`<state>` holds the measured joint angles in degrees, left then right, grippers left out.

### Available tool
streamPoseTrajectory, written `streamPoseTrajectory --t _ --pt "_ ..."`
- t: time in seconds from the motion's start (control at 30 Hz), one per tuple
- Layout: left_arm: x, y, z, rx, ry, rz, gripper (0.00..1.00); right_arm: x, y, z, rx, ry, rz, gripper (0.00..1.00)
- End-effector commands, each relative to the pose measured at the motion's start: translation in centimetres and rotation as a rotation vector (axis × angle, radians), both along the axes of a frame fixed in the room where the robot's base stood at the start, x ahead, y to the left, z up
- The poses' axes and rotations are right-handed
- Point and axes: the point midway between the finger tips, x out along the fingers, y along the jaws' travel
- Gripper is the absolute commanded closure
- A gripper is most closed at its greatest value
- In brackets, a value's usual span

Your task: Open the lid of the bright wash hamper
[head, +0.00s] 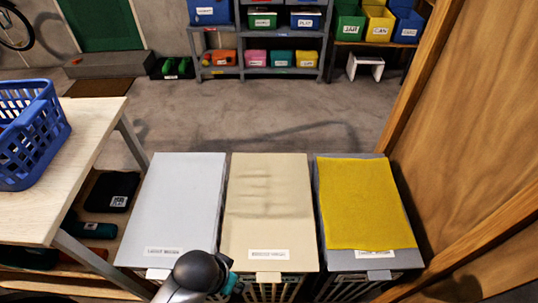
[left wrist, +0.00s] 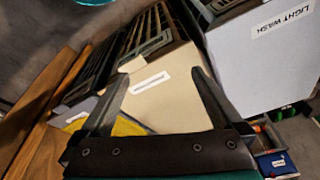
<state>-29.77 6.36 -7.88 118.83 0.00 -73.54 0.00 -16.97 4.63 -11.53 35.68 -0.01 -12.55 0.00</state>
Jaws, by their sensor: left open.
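Three lidded hampers stand side by side. The middle one (head: 268,200) has a shut beige lid with a small label, probably the bright wash, though the print is too small to be sure. A pale tab (head: 268,278) sticks out at its front edge. The beige lid also shows in the left wrist view (left wrist: 160,97), with the dark slatted hamper front beyond it. My left gripper (left wrist: 157,75) is open and empty, its fingers spread across the view of the beige lid near the front edge. In the head view my arm hides part of the front between the left and middle hampers. My right gripper is not visible.
The light wash hamper (head: 185,200) with a pale lid is at the left. The right hamper (head: 402,258) has a yellow cloth (head: 358,200) on its lid. A wooden panel (head: 470,130) stands close on the right, a table (head: 30,215) with a blue basket (head: 38,150) on the left. Floor behind is clear.

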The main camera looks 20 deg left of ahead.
Motion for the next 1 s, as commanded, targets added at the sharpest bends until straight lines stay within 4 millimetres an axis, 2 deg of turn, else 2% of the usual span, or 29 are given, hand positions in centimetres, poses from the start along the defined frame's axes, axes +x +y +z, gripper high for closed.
streamPoseTrajectory --t 0.03,0.2,0.3,0.47,0.67,0.77,1.0 --pt "0.1 0.0 1.9 -0.001 -0.013 0.001 0.0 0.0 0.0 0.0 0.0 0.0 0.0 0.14" --pt "0.0 0.2 6.9 0.012 -0.042 -0.015 0.0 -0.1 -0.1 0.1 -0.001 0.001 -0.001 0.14" --pt "1.0 0.7 9.6 0.112 -0.098 -0.138 0.0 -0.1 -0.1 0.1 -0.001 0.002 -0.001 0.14" --pt "3.7 1.6 11.0 0.344 -0.173 -0.401 0.0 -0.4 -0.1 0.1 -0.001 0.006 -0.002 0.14" --pt "8.1 2.0 13.2 0.736 -0.238 -0.792 0.0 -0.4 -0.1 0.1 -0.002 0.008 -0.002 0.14" --pt "10.5 1.8 15.0 0.987 -0.244 -1.009 0.0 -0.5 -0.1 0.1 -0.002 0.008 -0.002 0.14" --pt "14.9 -0.7 20.5 1.662 -0.135 -1.463 0.0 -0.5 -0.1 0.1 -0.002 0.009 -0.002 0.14"
